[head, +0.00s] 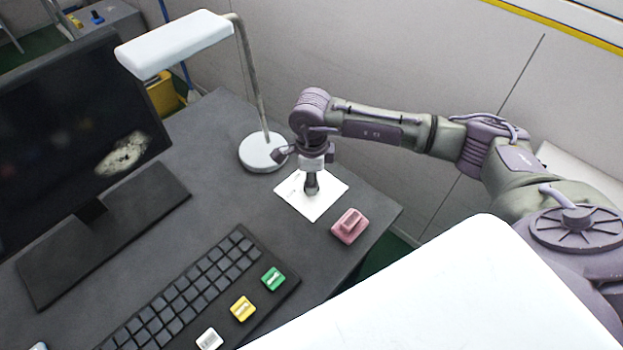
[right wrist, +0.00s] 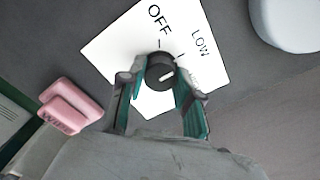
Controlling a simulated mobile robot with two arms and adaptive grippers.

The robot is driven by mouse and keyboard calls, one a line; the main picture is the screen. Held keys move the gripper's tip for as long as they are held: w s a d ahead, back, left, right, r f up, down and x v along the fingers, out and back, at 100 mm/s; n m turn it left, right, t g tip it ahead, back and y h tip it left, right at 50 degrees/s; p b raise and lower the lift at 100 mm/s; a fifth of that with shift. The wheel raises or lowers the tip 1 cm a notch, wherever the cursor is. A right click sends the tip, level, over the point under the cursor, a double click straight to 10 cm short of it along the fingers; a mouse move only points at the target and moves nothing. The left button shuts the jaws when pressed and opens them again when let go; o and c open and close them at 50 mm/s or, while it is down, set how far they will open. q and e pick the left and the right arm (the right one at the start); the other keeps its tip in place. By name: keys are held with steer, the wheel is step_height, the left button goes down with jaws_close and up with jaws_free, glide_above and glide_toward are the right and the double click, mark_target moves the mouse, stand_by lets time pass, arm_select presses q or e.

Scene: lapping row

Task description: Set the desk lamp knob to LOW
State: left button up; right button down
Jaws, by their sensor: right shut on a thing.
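The desk lamp (head: 175,43) stands at the back of the desk on a round white base (head: 262,152). A white panel (head: 325,203) lies beside it; in the right wrist view the panel (right wrist: 105,52) reads OFF and LOW, and a further label is partly hidden by a finger. The dark round knob (right wrist: 158,68) sits on the panel. Its white line points right and slightly up in that view, away from OFF; the exact mark is hard to tell. My right gripper (right wrist: 160,78) is shut on the knob from above, a finger on each side. My left gripper is out of view.
A pink block (head: 350,226) with lettering lies near the panel, close to the desk edge. A keyboard (head: 180,300), green (head: 273,279), yellow (head: 243,308) and white (head: 209,339) small blocks, and a monitor (head: 75,140) take up the left and front.

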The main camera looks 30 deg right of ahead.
steer(key=c, duration=0.8)
jaws_free()
step_height(320, 180, up, 12)
steer(key=shift+r, duration=0.1)
